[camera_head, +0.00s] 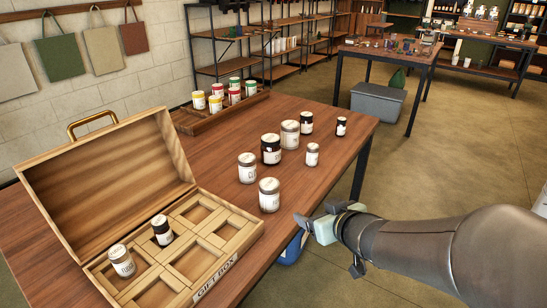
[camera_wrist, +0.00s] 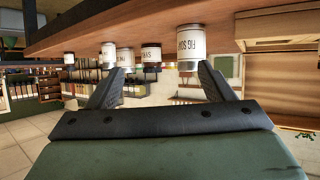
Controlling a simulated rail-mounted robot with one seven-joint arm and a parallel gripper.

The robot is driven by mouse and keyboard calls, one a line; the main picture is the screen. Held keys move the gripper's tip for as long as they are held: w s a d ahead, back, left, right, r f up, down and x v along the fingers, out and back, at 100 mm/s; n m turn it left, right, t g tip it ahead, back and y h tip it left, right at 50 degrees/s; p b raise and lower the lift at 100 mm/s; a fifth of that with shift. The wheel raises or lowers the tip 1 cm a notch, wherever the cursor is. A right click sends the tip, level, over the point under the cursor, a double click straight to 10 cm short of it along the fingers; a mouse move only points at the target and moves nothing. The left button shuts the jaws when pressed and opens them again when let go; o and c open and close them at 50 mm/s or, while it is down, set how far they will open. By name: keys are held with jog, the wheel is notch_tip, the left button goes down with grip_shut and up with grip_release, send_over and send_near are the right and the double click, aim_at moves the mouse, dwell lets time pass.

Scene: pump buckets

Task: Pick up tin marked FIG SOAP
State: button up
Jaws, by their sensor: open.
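The FIG SOAP tin (camera_wrist: 190,41) is white with a grey lid. In the wrist view it looks upside down, its label readable, beyond the right finger. It appears to be the nearest white tin (camera_head: 269,195) in the head view, standing upright near the table's front edge, though its label is not readable there. My gripper (camera_wrist: 158,72) is open, with nothing between its fingers. In the head view my gripper (camera_head: 318,229) is off the table's edge, to the right of and apart from that tin.
Several other white and dark tins (camera_head: 247,168) stand close behind. An open wooden gift box (camera_head: 222,268) at left holds two tins in its compartments. A wooden tray (camera_head: 190,125) holds colored-lid tins at the back. The table (camera_head: 325,165) is bare to the right of the tins.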

aim_at(275, 194)
jog(key=w+a+p, duration=0.1)
jog(key=w+a, duration=0.1)
jog(key=a, duration=0.1)
jog(key=w+a+f+n+y+p, duration=0.1)
jog(key=w+a, duration=0.2)
jog(key=w+a+y+p, duration=0.1)
jog(key=w+a, duration=0.1)
jog(key=a, duration=0.1)
jog(key=shift+w+f, duration=0.4)
jog(key=shift+x, duration=3.1)
jog(key=shift+a+r, duration=0.15)
jog(key=shift+a, duration=0.05)
jog(key=shift+s, duration=0.1)
jog(key=shift+c, duration=0.3)
jog(key=c, duration=1.1)
jog(key=shift+o, duration=0.2)
jog(key=shift+r, duration=0.1)
